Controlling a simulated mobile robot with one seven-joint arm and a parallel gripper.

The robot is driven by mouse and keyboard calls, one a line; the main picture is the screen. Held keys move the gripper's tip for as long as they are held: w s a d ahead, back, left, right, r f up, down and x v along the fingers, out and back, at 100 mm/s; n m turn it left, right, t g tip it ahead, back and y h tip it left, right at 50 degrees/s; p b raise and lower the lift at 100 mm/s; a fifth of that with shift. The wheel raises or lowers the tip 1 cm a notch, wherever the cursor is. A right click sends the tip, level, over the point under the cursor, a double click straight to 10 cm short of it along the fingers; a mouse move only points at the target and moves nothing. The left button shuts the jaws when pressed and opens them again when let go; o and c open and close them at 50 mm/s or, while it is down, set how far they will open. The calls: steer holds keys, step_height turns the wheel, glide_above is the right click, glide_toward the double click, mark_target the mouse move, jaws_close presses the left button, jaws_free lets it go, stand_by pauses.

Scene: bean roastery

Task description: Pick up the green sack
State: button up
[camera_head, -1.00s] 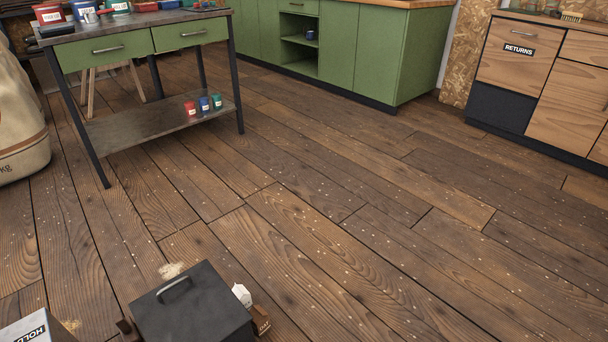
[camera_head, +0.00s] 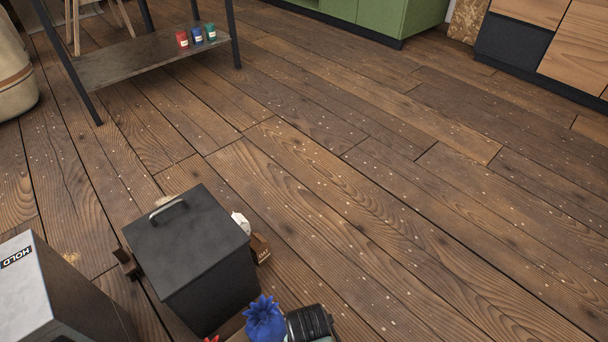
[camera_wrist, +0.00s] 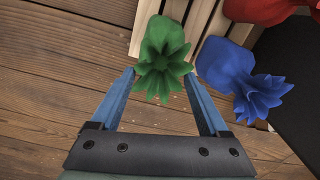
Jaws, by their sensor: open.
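The green sack (camera_wrist: 164,60) shows in the wrist view, with its gathered, ruffled top towards the camera. My gripper (camera_wrist: 162,78) is open, with its blue fingers on either side of the sack's ruffled neck. Whether the fingers touch it is hard to tell.
A blue sack (camera_wrist: 230,72) lies right beside the green one, and it also shows in the head view (camera_head: 265,320). A red sack (camera_wrist: 262,10) is at the upper right. Wooden slats (camera_wrist: 204,22) lie beneath. A dark box (camera_head: 190,250) stands nearby.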

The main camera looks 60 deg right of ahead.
steer(key=f+b, duration=0.2)
steer(key=f, duration=0.1)
steer(key=f+b, duration=0.2)
steer(key=shift+a, duration=0.4)
steer(key=shift+r, duration=0.15)
jaws_close()
stand_by(0.8)
steer(key=shift+w, duration=0.1)
